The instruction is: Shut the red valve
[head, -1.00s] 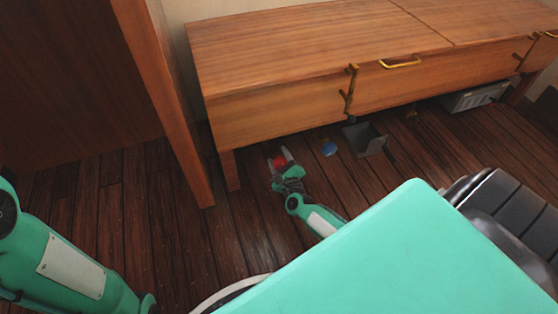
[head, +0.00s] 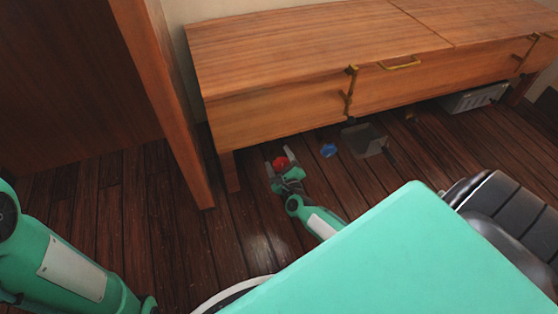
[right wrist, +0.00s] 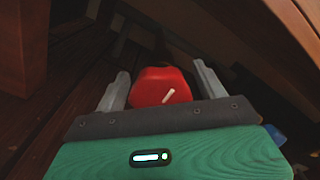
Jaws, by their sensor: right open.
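The red valve (head: 281,163) is low by the floor at the front edge of the wooden bench. My right gripper (head: 279,168) is open at the valve, its fingers to either side of it. In the right wrist view the valve (right wrist: 161,86) is a red rounded knob with a short white mark on its face. It sits between the two spread grey fingers of the right gripper (right wrist: 162,88), with a gap on each side. What the valve is fixed to is hidden. My left arm shows at the lower left, but its gripper is out of view.
The wooden bench (head: 270,118) overhangs the valve, with a post (head: 178,150) to the left. A blue valve (head: 328,150), a grey open box (head: 364,140) and a light grey crate (head: 472,97) are to the right under the bench. A dark seat (head: 500,205) stands at the right.

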